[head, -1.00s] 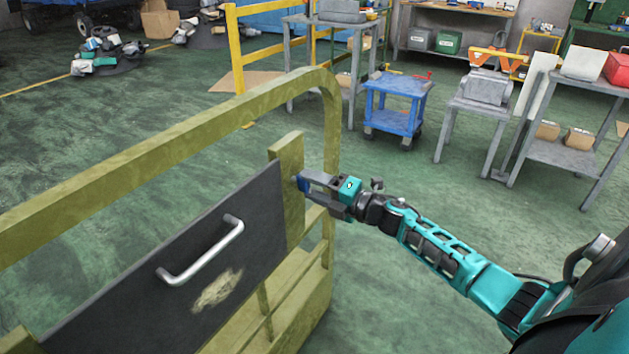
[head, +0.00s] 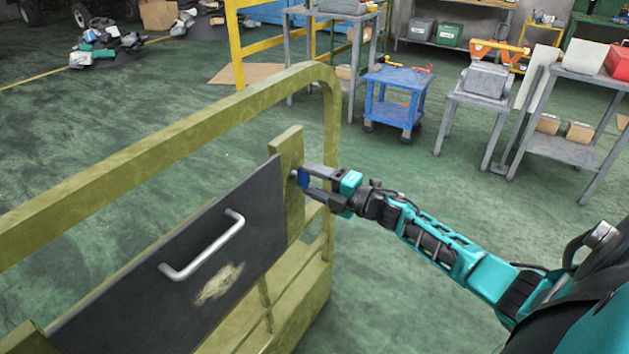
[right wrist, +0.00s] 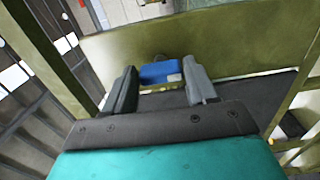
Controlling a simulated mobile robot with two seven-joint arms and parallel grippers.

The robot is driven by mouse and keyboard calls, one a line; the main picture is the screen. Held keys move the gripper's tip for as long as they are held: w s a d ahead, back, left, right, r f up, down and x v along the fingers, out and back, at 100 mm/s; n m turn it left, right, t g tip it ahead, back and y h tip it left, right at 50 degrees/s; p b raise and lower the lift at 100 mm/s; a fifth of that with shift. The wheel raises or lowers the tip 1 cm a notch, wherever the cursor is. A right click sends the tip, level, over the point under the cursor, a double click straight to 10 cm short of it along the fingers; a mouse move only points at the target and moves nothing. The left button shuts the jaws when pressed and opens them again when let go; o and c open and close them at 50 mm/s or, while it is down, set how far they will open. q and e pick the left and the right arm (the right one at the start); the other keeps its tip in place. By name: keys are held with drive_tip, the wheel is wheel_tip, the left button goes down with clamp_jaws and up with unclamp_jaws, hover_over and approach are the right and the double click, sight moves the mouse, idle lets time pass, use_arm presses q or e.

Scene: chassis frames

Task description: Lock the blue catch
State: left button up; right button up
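The small blue catch (head: 303,178) sits on the olive post beside the dark panel (head: 190,260) in the head view. It also shows as a blue block (right wrist: 160,73) in the right wrist view, against the olive post. My right gripper (head: 306,181) is at the catch, with one finger above it and one below in the head view. In the right wrist view the two grey fingers are apart, one on each side of the catch. I cannot tell whether they touch it. My left gripper is not in view.
The olive frame has a curved top rail (head: 190,140) above the panel. A silver handle (head: 203,245) stands out from the panel. A blue cart (head: 397,100) and grey tables stand farther back. The green floor right of the frame is clear.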

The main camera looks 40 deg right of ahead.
drive_tip(key=o, duration=0.4)
drive_tip(key=shift+s, duration=0.1)
drive_tip(key=v, duration=1.2)
drive_tip(key=shift+s+d, duration=0.1)
drive_tip(key=shift+s, duration=0.2)
drive_tip(key=s+a+f+m+g+h, duration=0.1)
drive_tip(key=s+a+f+m+g, duration=0.1)
drive_tip(key=s+a+f+m, duration=0.2)
drive_tip(key=s+a+f+m+g+h, duration=0.2)
drive_tip(key=s+a+f+m, duration=0.2)
drive_tip(key=a+m, duration=0.5)
drive_tip(key=s+a+f+m+g+h, duration=0.1)
drive_tip(key=s+a+f+m, duration=0.3)
drive_tip(key=a, duration=0.6)
wheel_tip(320, 180, down, 2)
drive_tip(key=shift+s+a+f+m+g+h, duration=0.1)
drive_tip(key=shift+m+g+h, duration=0.1)
drive_tip(key=shift+m, duration=0.45)
drive_tip(key=shift+s+a+f+m+g+h, duration=0.1)
drive_tip(key=shift+f+m+g+h, duration=0.1)
drive_tip(key=shift+m, duration=0.45)
